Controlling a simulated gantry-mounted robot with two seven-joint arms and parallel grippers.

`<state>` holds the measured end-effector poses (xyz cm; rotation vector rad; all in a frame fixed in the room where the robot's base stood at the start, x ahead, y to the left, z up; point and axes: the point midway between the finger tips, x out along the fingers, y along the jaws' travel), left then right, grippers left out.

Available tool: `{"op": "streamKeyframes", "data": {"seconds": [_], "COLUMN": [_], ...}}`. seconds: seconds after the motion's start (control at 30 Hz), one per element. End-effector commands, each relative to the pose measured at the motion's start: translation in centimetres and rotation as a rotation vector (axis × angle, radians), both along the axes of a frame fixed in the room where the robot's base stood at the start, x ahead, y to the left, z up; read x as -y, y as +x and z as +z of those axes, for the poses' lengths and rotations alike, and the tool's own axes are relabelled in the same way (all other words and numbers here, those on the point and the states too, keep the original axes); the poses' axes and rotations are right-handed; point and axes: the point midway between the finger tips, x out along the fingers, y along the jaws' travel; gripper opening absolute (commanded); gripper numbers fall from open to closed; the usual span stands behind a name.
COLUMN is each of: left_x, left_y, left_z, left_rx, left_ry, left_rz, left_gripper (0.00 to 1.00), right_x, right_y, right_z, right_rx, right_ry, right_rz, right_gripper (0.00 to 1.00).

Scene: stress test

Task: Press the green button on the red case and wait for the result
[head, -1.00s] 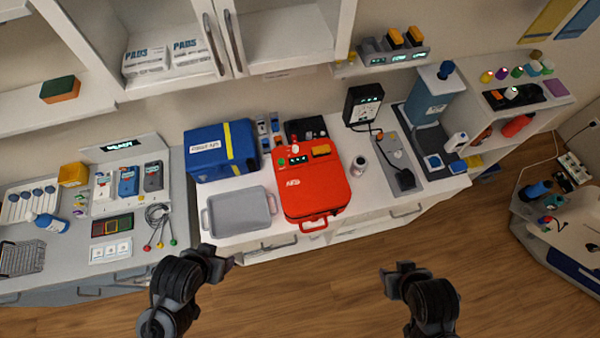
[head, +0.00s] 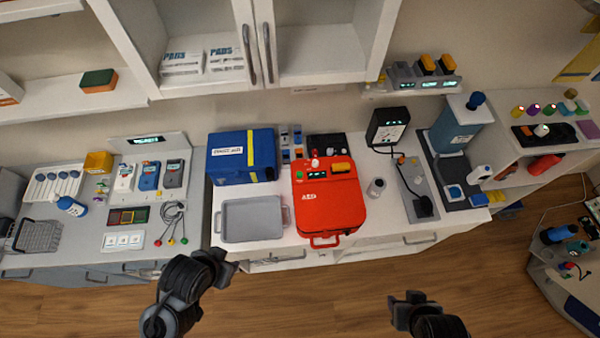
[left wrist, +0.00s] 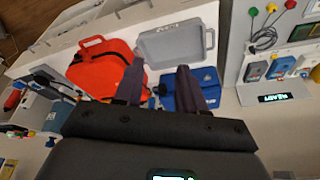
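The red case (head: 332,208) lies on the white counter, handle toward the front edge. Its top rear carries a small panel with a green-lit display (head: 313,174), a red knob and an orange block.
A grey tray (head: 250,237) and a blue case (head: 228,171) stand left of the red case. Open cabinets (head: 310,82) hang above. Floor is clear in front.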

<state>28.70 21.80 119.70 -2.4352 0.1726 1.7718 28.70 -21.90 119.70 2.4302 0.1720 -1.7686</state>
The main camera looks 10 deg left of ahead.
Motion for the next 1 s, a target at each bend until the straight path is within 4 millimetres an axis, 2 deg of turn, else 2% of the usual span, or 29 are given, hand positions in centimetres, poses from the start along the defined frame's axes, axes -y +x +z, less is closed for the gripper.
{"op": "streamKeyframes", "data": {"seconds": [0.03, 0.23, 1.0], "left_x": [0.00, 0.00, 0.00], "left_y": [0.00, 0.00, 0.00], "left_z": [0.00, -0.01, -0.01], "left_rx": [0.000, 0.000, 0.000], "left_ry": [0.000, 0.000, 0.000], "left_rz": [0.000, 0.000, 0.000], "left_gripper": [0.31, 0.01, 0.00], "right_x": [0.02, 0.01, -0.23], "right_y": [-0.01, -0.01, 0.01], "right_z": [0.00, 0.00, 0.02], "right_rx": [0.000, 0.000, 0.000], "right_ry": [-0.001, 0.000, 0.009], "right_rz": [0.001, 0.000, -0.006], "right_gripper": [0.43, 0.43, 0.43]}}
